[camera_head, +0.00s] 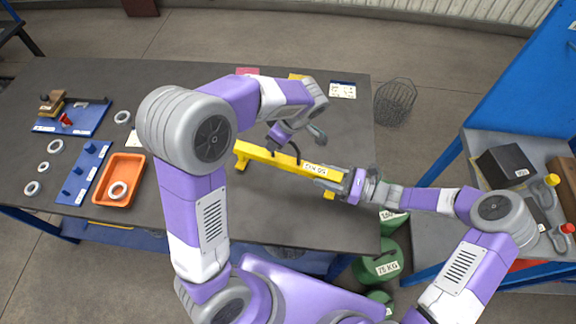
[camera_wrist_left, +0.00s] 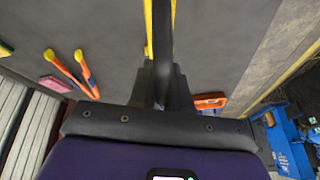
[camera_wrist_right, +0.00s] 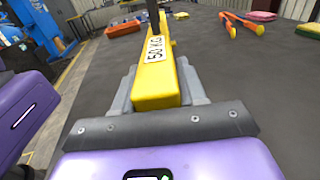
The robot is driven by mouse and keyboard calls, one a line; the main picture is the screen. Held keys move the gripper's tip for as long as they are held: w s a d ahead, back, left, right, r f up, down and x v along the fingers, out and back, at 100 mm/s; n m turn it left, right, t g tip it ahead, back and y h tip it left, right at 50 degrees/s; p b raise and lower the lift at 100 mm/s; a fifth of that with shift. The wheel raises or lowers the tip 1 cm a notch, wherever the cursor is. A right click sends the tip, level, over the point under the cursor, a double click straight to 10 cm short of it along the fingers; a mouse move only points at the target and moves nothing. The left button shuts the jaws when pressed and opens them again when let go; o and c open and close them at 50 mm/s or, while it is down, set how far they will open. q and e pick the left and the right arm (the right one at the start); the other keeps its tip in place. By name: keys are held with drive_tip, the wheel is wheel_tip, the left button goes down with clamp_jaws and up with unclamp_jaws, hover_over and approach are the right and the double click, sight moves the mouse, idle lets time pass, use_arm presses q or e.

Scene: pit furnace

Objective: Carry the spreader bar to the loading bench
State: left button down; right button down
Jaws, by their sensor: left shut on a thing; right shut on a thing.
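The yellow spreader bar (camera_head: 283,160) with a white label lies across the near middle of the dark bench, its long axis running left to right. My left gripper (camera_head: 285,150) reaches it from above and is shut on a black part at its middle; the left wrist view shows this black part (camera_wrist_left: 163,50) between the fingers. My right gripper (camera_head: 353,184) is shut on the bar's right end; the right wrist view shows this end (camera_wrist_right: 157,80) with its "50 KG" label. I cannot tell whether the bar touches the bench top.
The dark bench (camera_head: 330,225) holds an orange tray (camera_head: 138,168), blue boards (camera_head: 72,188), and several rings at left. A grey-topped bench (camera_head: 428,228) with a black box (camera_head: 505,165) stands at right, across a gap. Green weights (camera_head: 378,262) stand near it. A wire basket (camera_head: 395,100) stands behind.

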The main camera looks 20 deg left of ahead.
use_arm(q)
drive_tip(key=shift+f+b, duration=0.55)
drive_tip(key=shift+f, duration=0.1)
use_arm(e)
drive_tip(key=shift+f, duration=0.65)
use_arm(q)
drive_tip(key=c, duration=1.4)
unclamp_jaws()
drive_tip(key=shift+c, duration=0.2)
use_arm(e)
drive_tip(key=c, duration=1)
unclamp_jaws()
use_arm(q)
drive_tip(key=o, duration=0.4)
drive_tip(key=shift+c, duration=0.2)
use_arm(e)
drive_tip(key=o, duration=0.4)
drive_tip(key=shift+c, duration=0.2)
use_arm(q)
drive_tip(key=shift+r, duration=0.1)
drive_tip(key=v, duration=1.1)
drive_tip(key=shift+d+r, duration=0.2)
drive_tip(key=shift+r, duration=0.2)
use_arm(e)
drive_tip(key=shift+d, duration=0.15)
drive_tip(key=d, duration=1.1)
drive_tip(key=shift+d, duration=0.35)
